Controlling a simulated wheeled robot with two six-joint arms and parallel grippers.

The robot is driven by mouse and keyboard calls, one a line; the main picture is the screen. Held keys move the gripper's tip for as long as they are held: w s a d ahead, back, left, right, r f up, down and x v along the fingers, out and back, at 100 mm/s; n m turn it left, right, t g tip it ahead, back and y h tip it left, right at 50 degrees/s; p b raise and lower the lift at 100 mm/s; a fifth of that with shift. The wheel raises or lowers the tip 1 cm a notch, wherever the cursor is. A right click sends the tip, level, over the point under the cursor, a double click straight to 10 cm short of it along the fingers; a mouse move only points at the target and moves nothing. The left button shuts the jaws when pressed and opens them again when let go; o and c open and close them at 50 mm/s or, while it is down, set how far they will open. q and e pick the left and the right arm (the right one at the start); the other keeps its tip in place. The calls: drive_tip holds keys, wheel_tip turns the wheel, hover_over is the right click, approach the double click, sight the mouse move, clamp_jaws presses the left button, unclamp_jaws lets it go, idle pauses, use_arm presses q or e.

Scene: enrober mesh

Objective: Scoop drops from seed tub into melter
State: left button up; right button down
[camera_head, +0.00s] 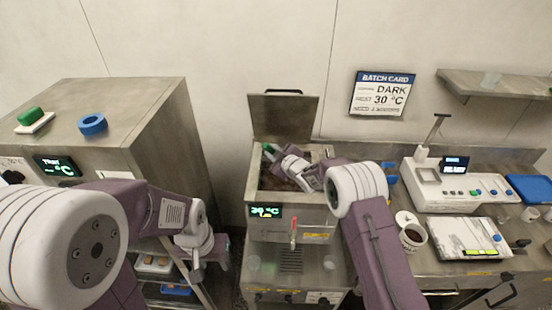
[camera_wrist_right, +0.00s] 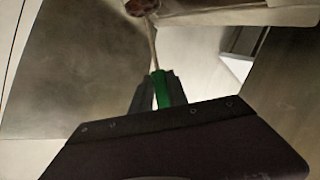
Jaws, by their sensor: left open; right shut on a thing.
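The melter (camera_head: 262,224) stands in the middle with its lid (camera_head: 285,116) raised and dark brown content inside. Its display reads about 30 °C. My right gripper (camera_head: 272,153) is above the melter opening, shut on the green handle of a scoop (camera_head: 267,148). In the right wrist view the green handle (camera_wrist_right: 168,88) is between the fingers, and the scoop's bowl at the top edge holds something dark brown. The white seed tub (camera_head: 424,247), with dark drops in it, stands on the right counter. My left gripper (camera_head: 197,268) is open and empty, low at the left of the melter.
The right counter holds a white device (camera_head: 455,185), a flat panel (camera_head: 465,238) and a blue tray (camera_head: 530,189). A batch card (camera_head: 383,93) hangs on the wall.

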wheel_tip(320, 180, down, 8)
drive_tip(key=s+a+n+t+b, duration=0.2)
drive_tip(key=n+b, duration=0.6)
drive_tip(key=b, duration=1)
drive_tip(key=shift+s+a+t+h, duration=0.4)
drive_tip(key=shift+s+t, duration=0.05)
drive_tip(key=shift+t, duration=0.55)
